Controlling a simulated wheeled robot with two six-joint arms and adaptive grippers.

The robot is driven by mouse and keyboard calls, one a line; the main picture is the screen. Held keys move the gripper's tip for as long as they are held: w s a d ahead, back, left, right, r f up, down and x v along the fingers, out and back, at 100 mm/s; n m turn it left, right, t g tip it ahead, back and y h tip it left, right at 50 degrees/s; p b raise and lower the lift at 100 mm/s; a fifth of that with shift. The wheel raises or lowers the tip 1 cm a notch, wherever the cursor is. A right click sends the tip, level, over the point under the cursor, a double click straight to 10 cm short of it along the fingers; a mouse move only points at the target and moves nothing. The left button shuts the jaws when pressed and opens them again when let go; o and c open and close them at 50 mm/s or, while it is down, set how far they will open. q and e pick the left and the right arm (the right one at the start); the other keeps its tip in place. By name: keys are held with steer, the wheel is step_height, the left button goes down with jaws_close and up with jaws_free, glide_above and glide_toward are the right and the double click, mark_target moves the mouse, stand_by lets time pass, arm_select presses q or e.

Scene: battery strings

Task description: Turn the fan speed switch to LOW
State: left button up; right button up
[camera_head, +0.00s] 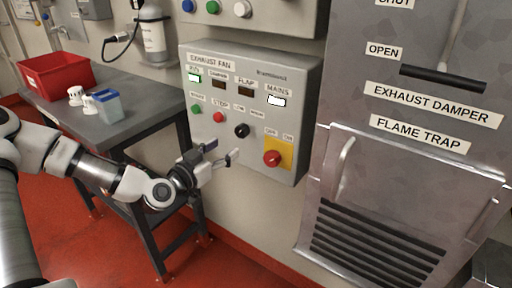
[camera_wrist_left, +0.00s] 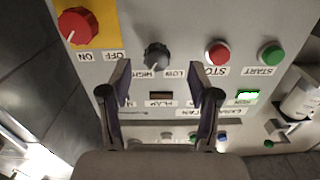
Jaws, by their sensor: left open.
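The fan speed switch (camera_head: 242,131) is a black rotary knob on the grey exhaust fan panel (camera_head: 212,148). In the left wrist view, which shows the panel upside down, the knob (camera_wrist_left: 157,55) lies ahead of and between the fingers, with LOW and HIGH labels beside it. I cannot clearly tell which label its pointer faces. My left gripper (camera_head: 223,155) is open and empty, below and left of the knob in the head view and apart from it. Its two fingers (camera_wrist_left: 166,82) show spread in the wrist view. My right gripper is not in view.
A red rotary switch (camera_head: 272,158) on a yellow plate sits right of the knob. A green START button (camera_head: 195,109) and a red STOP button (camera_head: 218,117) sit left. A grey table (camera_head: 133,122) with a red bin (camera_head: 57,75) stands left of the panel.

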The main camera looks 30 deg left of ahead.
mark_target(239, 134)
arm_select(q)
steer(key=w, duration=0.2)
steer(key=w+r+b, duration=0.1)
steer(key=w, duration=0.1)
steer(key=w+d+b, duration=0.1)
steer(key=w, duration=0.1)
steer(key=shift+w+r, duration=0.2)
steer(key=shift+w, duration=0.55)
steer(key=shift+s, duration=0.1)
steer(key=c, duration=1.2)
